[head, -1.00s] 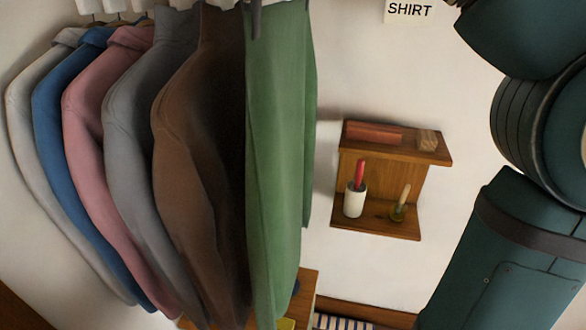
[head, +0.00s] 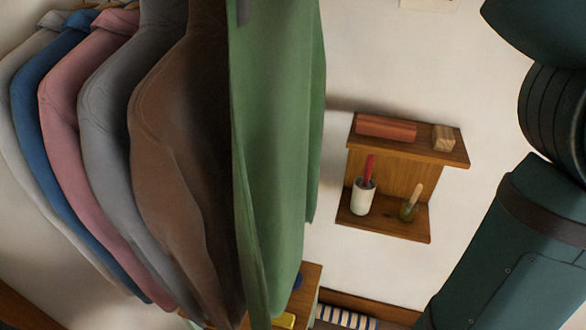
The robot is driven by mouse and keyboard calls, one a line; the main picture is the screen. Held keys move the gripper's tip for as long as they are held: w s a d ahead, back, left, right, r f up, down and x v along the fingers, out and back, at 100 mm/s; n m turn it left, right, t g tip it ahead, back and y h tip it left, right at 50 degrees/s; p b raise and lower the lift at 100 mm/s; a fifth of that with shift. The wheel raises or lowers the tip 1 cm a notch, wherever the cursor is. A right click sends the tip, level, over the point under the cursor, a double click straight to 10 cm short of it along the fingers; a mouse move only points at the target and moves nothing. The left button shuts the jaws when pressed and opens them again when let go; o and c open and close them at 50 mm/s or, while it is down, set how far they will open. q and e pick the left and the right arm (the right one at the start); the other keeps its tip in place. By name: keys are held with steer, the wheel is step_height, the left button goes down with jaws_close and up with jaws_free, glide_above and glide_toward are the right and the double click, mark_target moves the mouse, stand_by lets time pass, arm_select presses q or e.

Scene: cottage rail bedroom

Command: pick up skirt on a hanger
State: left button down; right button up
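A long green garment (head: 280,150), which looks like the skirt, hangs at the right end of a row of clothes. Its top and any hanger are cut off by the upper picture edge. A small dark grey piece (head: 243,10) shows at its top left; I cannot tell whether it is a hanger clip. Neither of my grippers is in view. My teal arm links show along the right side, apart from the green garment.
Brown (head: 180,140), grey (head: 115,110), pink (head: 75,120) and blue (head: 45,130) garments hang close together left of the green one. A wooden wall shelf (head: 395,170) holds a white cup (head: 363,197) and small items. Bare wall lies between the shelf and my arm.

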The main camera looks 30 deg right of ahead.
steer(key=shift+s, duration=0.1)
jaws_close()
